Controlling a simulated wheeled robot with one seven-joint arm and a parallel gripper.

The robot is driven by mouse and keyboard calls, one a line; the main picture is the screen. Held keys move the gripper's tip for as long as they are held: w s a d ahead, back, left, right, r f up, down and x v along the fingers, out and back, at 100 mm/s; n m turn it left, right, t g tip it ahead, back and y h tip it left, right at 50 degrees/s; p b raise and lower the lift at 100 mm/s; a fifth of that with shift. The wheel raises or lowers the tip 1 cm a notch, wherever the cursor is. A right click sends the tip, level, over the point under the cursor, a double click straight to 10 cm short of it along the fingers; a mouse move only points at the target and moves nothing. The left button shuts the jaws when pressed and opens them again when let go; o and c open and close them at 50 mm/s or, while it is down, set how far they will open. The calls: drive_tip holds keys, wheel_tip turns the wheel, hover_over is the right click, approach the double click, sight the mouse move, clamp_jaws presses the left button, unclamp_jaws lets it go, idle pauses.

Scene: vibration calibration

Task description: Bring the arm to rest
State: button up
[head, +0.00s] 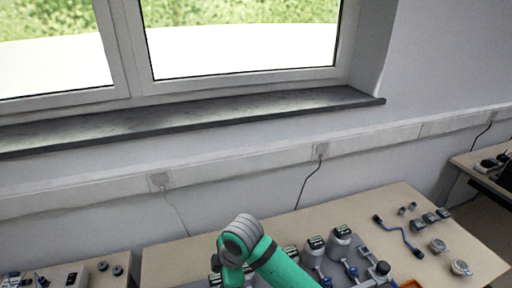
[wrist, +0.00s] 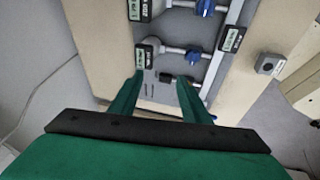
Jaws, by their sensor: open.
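My green arm (head: 262,262) with a grey joint rises at the bottom middle of the head view, in front of the table. In the wrist view my gripper (wrist: 160,88) shows two green fingers spread apart, with nothing held between them. Beyond the fingertips lies a grey panel with pipe fittings, blue valve handles and devices with displays. I cannot tell how far the fingertips are from it. My gripper's fingers do not show clearly in the head view.
The table (head: 395,200) holds devices with displays (head: 341,236), a blue cable (head: 400,236) and several small grey fittings on its right part. A window sill (head: 200,115) and wall trunking (head: 240,165) run behind. Other tables stand left and right.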

drive_tip(key=w+a+r+m+t+y, duration=0.1)
drive_tip(key=a+r+m+t+y, duration=0.3)
drive_tip(key=a, duration=0.5)
drive_tip(key=w+a+r+m+t+y, duration=0.1)
drive_tip(key=a+r+m+t+y, duration=0.3)
drive_tip(key=a, duration=0.5)
drive_tip(key=s+d+f+m+t+h, duration=0.6)
drive_tip(key=s+d+f+m+h, duration=0.2)
drive_tip(key=s+d+f+m, duration=0.6)
drive_tip(key=s+d+h, duration=0.1)
drive_tip(key=s+d, duration=0.6)
drive_tip(key=s, duration=0.3)
drive_tip(key=s+d+r+n+h, duration=0.1)
drive_tip(key=s+d+h, duration=0.1)
drive_tip(key=s+d, duration=0.5)
drive_tip(key=v, duration=0.3)
drive_tip(key=shift+f, duration=0.25)
drive_tip(key=shift+s, duration=0.15)
